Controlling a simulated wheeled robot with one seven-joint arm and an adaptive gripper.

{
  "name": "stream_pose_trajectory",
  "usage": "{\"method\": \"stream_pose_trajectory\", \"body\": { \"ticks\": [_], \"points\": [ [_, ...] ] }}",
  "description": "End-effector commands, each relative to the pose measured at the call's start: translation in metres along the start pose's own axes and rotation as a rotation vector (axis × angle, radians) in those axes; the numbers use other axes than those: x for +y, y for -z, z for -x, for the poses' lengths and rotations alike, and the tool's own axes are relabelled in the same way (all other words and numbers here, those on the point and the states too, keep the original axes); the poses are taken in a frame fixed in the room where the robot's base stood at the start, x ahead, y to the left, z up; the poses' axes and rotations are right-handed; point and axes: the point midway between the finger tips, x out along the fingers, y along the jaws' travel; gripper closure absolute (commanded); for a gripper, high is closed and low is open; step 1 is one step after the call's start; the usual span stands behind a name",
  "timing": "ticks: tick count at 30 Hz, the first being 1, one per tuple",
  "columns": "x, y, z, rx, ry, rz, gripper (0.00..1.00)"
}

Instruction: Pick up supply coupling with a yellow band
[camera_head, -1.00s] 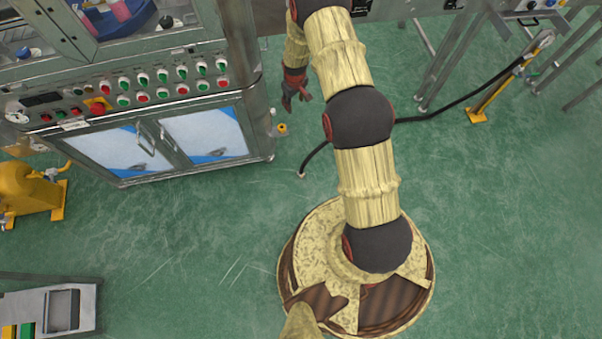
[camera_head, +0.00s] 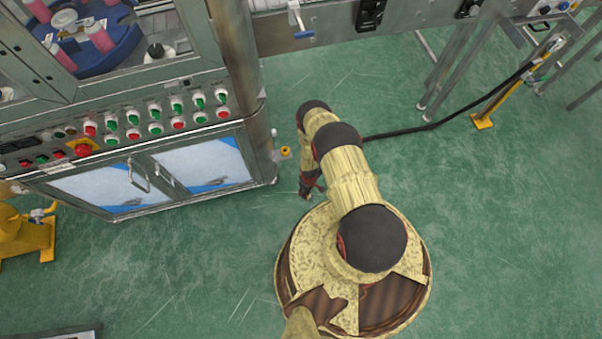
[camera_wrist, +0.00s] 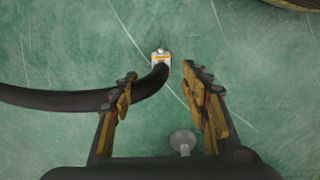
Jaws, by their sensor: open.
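The supply coupling (camera_wrist: 161,57) lies on the green floor in the wrist view, at the end of a black hose (camera_wrist: 60,98). It is a small light metal piece with a yellow-orange band. My gripper (camera_wrist: 158,76) is open in the wrist view, and its two fingers reach toward the coupling from below. The coupling shows just beyond the fingertips, between their lines, and nothing is between the fingers except the hose end. In the head view my gripper (camera_head: 307,188) hangs low beside the cabinet, and the coupling there is hidden by my arm.
A machine cabinet (camera_head: 150,175) with buttons stands at the left in the head view. The hose (camera_head: 430,125) runs right to a yellow post (camera_head: 488,112) by metal legs. A yellow device (camera_head: 25,235) stands at far left. Open green floor (camera_head: 500,230) lies at right.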

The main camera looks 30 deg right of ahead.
Motion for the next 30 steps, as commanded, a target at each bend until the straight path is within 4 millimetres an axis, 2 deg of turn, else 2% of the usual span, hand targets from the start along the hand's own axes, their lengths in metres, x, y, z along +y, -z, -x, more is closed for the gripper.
{"method": "stream_pose_trajectory", "body": {
  "ticks": [7,14,22,30],
  "points": [
    [-0.003,-0.005,-0.026,-0.002,0.002,0.001,0.54],
    [-0.003,-0.004,-0.042,-0.002,0.002,0.001,0.54],
    [-0.004,-0.004,-0.079,-0.003,0.002,0.001,0.54],
    [-0.003,-0.003,-0.081,-0.002,0.001,0.001,0.54]
  ]
}}
